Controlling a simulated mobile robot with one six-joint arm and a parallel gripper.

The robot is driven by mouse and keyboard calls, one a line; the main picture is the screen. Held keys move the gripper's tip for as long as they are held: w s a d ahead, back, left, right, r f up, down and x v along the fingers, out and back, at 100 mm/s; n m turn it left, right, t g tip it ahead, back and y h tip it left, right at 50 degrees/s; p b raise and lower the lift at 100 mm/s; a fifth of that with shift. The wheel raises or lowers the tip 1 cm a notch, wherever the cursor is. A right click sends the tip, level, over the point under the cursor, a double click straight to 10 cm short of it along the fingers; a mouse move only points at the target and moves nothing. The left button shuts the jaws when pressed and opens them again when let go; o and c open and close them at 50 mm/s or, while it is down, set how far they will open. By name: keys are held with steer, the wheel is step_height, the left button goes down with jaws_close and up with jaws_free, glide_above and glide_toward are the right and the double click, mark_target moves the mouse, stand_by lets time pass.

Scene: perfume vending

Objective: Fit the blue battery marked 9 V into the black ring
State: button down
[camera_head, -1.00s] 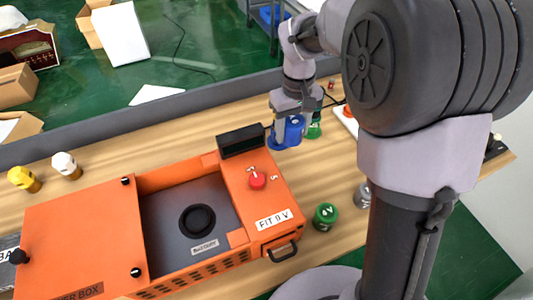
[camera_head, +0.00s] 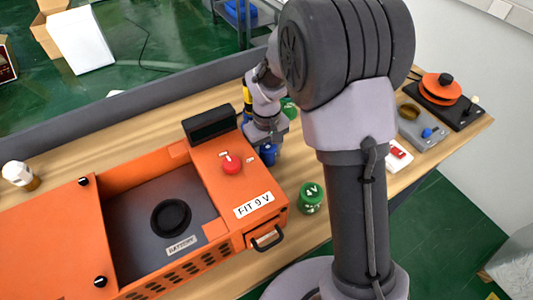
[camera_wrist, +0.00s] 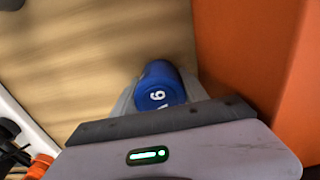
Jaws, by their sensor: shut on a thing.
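The blue battery (camera_wrist: 160,84) marked 9 is between the fingers of my gripper (camera_wrist: 158,98), which is shut on it. In the head view the blue battery (camera_head: 268,154) shows just right of the orange box, partly hidden by my gripper (camera_head: 266,140). The black ring (camera_head: 171,218) lies on the grey floor of the open bay in the orange power box (camera_head: 262,185), left of my gripper. A label by the ring reads BATTERY. A label on the box reads FIT 9 V.
A green battery (camera_head: 311,197) marked V stands right of the box. A red knob (camera_head: 231,163) and a black raised block (camera_head: 209,123) stick up from the box top. A white-topped battery (camera_head: 20,175) stands at the far left.

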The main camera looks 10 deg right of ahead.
steer(key=shift+f, duration=0.2)
steer(key=c, duration=0.6)
jaws_free()
steer(key=shift+r, duration=0.15)
